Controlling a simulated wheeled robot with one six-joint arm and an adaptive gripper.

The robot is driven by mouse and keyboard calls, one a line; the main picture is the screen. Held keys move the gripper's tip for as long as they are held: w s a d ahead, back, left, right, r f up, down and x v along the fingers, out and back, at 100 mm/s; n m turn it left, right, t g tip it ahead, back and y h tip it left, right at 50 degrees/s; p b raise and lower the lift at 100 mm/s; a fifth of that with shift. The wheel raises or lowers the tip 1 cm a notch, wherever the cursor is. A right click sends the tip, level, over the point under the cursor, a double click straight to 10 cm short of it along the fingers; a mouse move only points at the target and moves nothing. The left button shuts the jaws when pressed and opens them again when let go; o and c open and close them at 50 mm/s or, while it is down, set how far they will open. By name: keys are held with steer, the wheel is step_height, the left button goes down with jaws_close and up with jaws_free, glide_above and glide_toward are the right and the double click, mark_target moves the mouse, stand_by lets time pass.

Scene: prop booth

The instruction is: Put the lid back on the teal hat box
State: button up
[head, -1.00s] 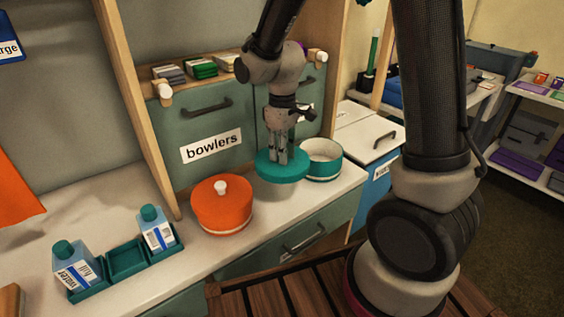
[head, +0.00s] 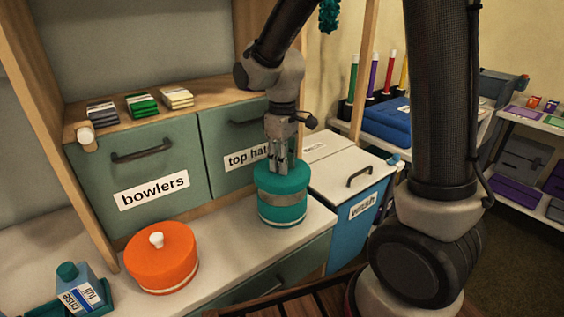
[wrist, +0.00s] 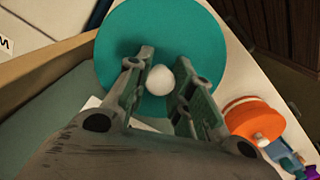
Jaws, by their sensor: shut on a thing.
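The teal lid (head: 283,181) is held level by my gripper (head: 281,166), which points straight down and is shut on its knob. The white knob (wrist: 160,80) shows between the two fingers in the wrist view, at the middle of the teal disc (wrist: 125,60). The teal hat box (head: 283,214) stands on the white counter directly under the lid. A pale, shaded band shows between the lid and the box's teal wall, so the lid appears to be a little above the rim. The lid hides most of the box's opening.
An orange lidded box (head: 162,262) stands to the left on the counter. Drawers labelled bowlers (head: 140,180) and top hats are close behind. A blue wash bin (head: 353,215) stands to the right.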

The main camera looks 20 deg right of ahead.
steer(key=shift+f, duration=3.1)
steer(key=shift+f, duration=0.15)
steer(key=o, duration=1.5)
steer(key=shift+r, duration=3.55)
jaws_close()
